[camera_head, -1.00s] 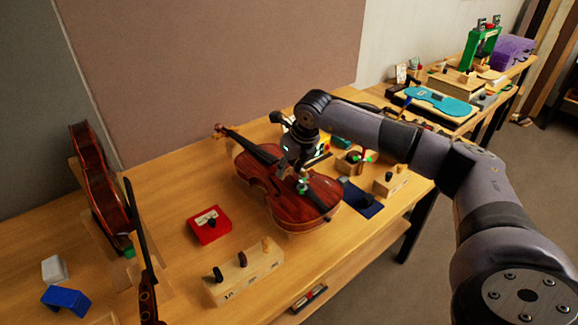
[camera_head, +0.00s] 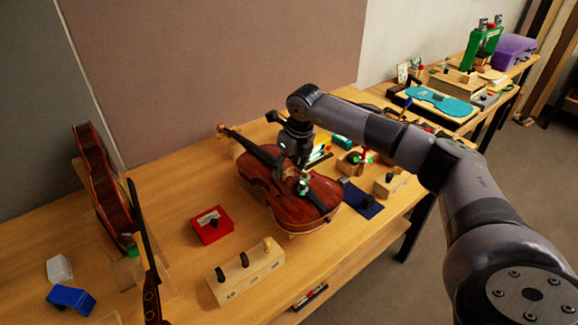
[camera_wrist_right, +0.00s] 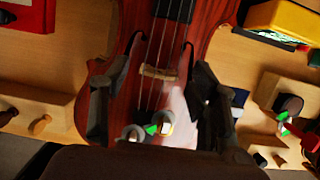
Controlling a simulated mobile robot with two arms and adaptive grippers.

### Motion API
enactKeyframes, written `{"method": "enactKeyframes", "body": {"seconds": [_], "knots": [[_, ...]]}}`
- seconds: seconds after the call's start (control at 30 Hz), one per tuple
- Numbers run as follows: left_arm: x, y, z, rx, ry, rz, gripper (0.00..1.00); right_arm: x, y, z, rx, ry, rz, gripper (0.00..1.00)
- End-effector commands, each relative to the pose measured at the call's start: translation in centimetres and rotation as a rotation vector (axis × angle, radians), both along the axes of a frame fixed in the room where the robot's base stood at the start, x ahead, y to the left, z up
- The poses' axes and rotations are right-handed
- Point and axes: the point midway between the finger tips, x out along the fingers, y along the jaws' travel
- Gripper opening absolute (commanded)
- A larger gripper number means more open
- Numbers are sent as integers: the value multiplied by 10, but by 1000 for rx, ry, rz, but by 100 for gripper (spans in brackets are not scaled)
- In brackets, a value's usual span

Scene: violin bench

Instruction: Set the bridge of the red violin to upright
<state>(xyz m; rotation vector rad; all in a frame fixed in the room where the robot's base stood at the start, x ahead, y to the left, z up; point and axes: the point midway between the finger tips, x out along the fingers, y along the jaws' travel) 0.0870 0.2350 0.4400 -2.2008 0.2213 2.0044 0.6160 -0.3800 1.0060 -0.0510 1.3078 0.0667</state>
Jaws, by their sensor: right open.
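The red violin (camera_head: 318,192) lies face up on the bench, its neck toward the back left. In the wrist view its bridge (camera_wrist_right: 158,72) is a small tan piece across the strings; how far it leans is hard to tell. My right gripper (camera_head: 296,160) is over the violin body and hides the bridge in the head view. In the wrist view my right gripper (camera_wrist_right: 161,68) is open, one dark finger on each side of the bridge, with visible gaps and nothing held. My left gripper is not in view.
A second violin (camera_head: 104,188) stands at the left. A red box (camera_head: 211,226) and a wooden block with pegs (camera_head: 245,274) lie in front of the red violin. A blue mat (camera_head: 362,202) and small wooden blocks are at its right. Bare bench lies left of the red box.

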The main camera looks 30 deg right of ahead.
Motion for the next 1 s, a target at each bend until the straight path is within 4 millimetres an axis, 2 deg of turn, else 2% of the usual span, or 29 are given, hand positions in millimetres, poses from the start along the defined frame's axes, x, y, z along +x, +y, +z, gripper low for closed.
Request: {"method": "enactKeyframes", "body": {"seconds": [0.2,0.33,0.7,0.83,1.0], "knots": [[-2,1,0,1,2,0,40,0,0,0,0,0,0,55],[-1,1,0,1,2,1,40,-3,0,10,0,-1,1,55],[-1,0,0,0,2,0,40,-21,-2,83,-1,-3,1,55],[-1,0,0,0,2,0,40,-27,-2,102,0,-2,0,55],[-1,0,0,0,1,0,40,-30,-3,114,0,-1,0,55]]}}
